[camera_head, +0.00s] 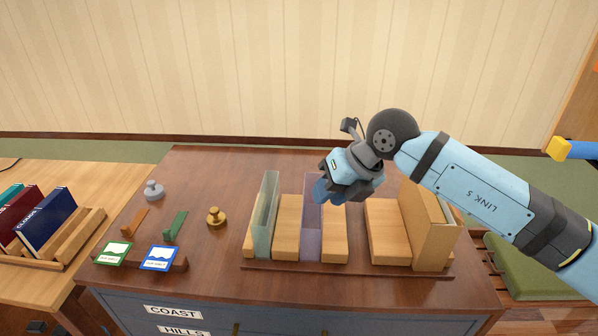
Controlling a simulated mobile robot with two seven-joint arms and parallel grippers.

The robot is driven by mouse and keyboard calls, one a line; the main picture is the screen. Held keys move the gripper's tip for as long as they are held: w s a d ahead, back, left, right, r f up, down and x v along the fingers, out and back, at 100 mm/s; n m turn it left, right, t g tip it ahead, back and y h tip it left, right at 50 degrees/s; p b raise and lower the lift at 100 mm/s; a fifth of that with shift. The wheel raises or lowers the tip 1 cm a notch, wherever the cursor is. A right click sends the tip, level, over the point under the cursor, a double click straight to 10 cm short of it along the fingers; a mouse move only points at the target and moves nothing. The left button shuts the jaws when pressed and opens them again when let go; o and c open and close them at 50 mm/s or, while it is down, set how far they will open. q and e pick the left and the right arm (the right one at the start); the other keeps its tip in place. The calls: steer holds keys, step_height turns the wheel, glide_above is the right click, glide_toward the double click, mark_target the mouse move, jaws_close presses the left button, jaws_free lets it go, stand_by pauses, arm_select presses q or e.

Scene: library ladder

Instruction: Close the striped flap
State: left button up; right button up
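No flap with clear stripes shows in the head view. My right gripper (324,188) comes in from the right and hangs over the middle of the wooden rack (350,268) on the desk, at the top of a purple upright panel (312,235). The gripper's body hides its fingers, so I cannot tell whether it is open or shut, or whether it touches the panel. A pale green see-through panel (265,222) stands at the rack's left, and a tall wooden upright piece (428,230) stands at its right. My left gripper is out of view.
Wooden blocks (386,235) lie in the rack. A brass knob (216,216), a grey knob (153,190), and green (112,255) and blue (160,258) cards are on the desk's left. Books (45,218) stand on a side table. The desk's back left is clear.

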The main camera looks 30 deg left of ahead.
steer(key=s+a+r+m+g+y+p, duration=0.1)
steer(key=s+a+r+g+y+p, duration=0.1)
steer(key=s+a+r+g+y, duration=0.1)
steer(key=s+a+r+y, duration=0.1)
steer(key=y, duration=0.1)
steer(key=shift+s+r+y, duration=0.2)
steer(key=shift+y, duration=0.1)
